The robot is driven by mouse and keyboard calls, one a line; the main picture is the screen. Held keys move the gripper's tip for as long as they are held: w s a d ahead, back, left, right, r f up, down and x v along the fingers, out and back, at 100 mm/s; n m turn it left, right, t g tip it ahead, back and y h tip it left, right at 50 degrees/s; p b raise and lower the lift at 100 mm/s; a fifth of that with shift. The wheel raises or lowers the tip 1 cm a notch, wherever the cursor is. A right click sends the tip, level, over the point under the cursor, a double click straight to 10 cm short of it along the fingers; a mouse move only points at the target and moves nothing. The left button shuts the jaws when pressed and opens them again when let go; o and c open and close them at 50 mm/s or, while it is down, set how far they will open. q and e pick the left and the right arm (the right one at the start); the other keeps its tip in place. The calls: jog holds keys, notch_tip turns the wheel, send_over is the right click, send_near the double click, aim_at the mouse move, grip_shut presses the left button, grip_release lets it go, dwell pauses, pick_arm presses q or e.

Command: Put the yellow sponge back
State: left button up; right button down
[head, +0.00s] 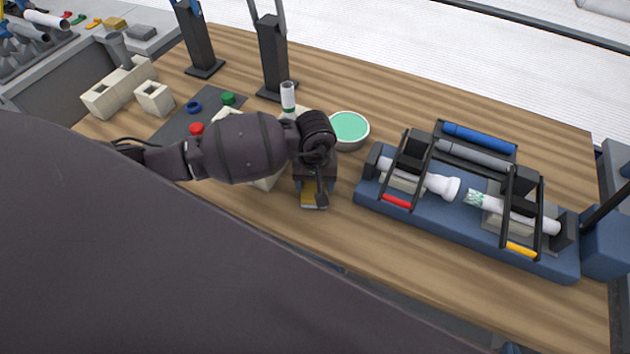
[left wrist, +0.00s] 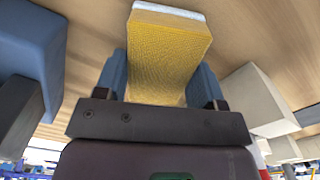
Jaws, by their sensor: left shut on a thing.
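My left gripper (head: 314,192) is shut on the yellow sponge (head: 314,201) above the wooden table, left of the blue fixture. The left wrist view shows the sponge (left wrist: 168,55) between the two blue fingers of the left gripper (left wrist: 165,80), with a pale strip along its far edge. The sponge is mostly hidden by the gripper in the head view. My right gripper is in neither view.
A round dish with a green inside (head: 349,128) stands just behind the gripper. The blue fixture (head: 450,226) holding pipes is at the right. Cream blocks (head: 154,98) and a dark mat (head: 178,129) lie left. The front table strip is clear.

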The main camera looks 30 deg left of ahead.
pick_arm(q)
jog(key=shift+f, duration=0.15)
jog(key=shift+f, duration=0.15)
jog(key=o, duration=0.8)
jog(key=shift+o, duration=0.3)
